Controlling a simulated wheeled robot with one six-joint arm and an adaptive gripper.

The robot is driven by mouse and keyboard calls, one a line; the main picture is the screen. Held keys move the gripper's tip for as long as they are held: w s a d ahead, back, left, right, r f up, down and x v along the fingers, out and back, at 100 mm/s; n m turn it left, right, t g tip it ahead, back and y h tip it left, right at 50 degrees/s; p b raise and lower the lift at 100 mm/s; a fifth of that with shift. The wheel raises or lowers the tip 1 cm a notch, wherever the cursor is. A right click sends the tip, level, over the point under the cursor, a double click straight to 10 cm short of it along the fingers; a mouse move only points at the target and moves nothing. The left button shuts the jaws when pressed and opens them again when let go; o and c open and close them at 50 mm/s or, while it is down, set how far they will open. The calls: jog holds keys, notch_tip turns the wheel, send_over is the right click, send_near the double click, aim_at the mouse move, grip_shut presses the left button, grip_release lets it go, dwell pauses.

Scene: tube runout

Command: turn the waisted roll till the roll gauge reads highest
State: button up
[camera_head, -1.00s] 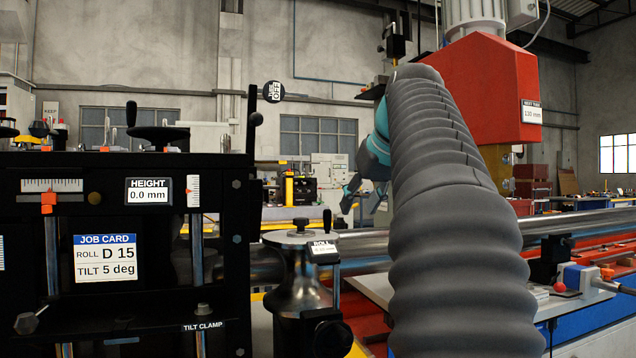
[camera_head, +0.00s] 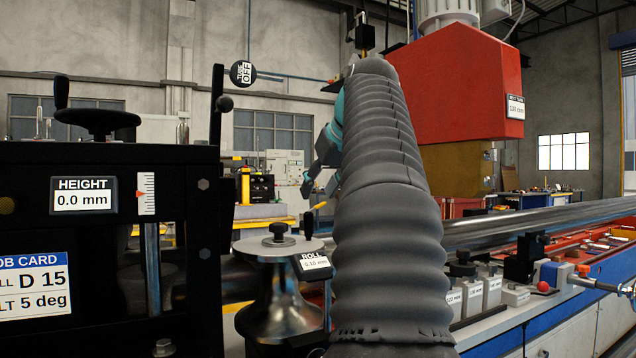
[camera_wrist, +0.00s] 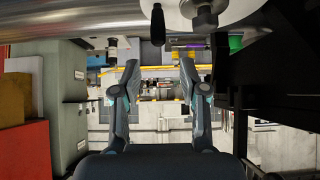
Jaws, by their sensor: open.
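The waisted roll (camera_head: 278,308) is a shiny metal spool with a wide top and narrow middle, standing upright left of my arm in the head view. A dark knob (camera_head: 279,230) and a small handle sit on its top. The roll gauge (camera_head: 315,262) beside it seems to read 0.10 mm; its sign is hard to tell. My gripper (camera_head: 322,165) is partly hidden behind my arm, beyond the roll. In the wrist view my gripper (camera_wrist: 158,78) is open and empty. The roll's pale top (camera_wrist: 222,10) is at the upper edge there, apart from the fingers.
A black stand with a height gauge (camera_head: 83,197) reading 0.0 mm and a job card (camera_head: 32,287) fills the left. A long steel tube (camera_head: 520,224) runs behind at right. A red housing (camera_head: 455,85) hangs above it. Labelled blocks (camera_head: 490,290) stand right of my arm.

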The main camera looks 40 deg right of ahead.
aim_at(309, 213)
jog(key=b+x, duration=0.2)
jog(key=x, duration=0.6)
jog(key=shift+s+f, duration=0.1)
jog(key=shift+f, duration=0.1)
jog(key=shift+r, duration=0.1)
jog(key=shift+d, duration=0.1)
grip_shut()
